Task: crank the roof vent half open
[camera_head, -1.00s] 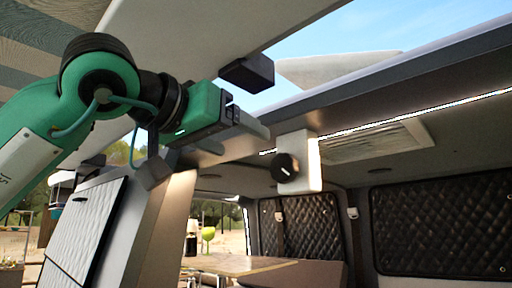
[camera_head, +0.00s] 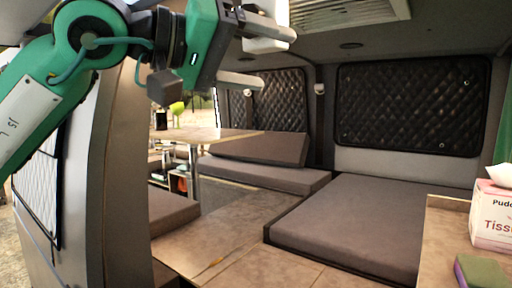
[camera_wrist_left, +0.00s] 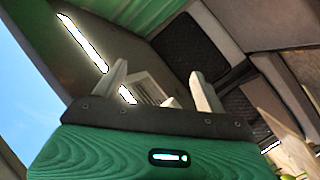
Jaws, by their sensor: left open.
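The roof vent (camera_head: 345,10) is a pale slatted panel in the ceiling, cut off by the top edge of the head view. It also shows between my fingers in the left wrist view (camera_wrist_left: 145,85). The white crank housing (camera_head: 268,46) shows behind my left gripper's upper finger; its dark knob is hidden now. My left gripper (camera_head: 277,57) is open, its fingers apart beside the housing in the picture. I cannot tell whether they touch it, and I see nothing clearly held. My right gripper is not in view.
Below are a table (camera_head: 235,140), grey cushions (camera_head: 360,222) and a wooden floor (camera_head: 225,225). A tissue box (camera_head: 492,222) and a green sponge-like block (camera_head: 482,272) sit on the counter at right. A grey van pillar (camera_head: 125,170) stands close to my left arm.

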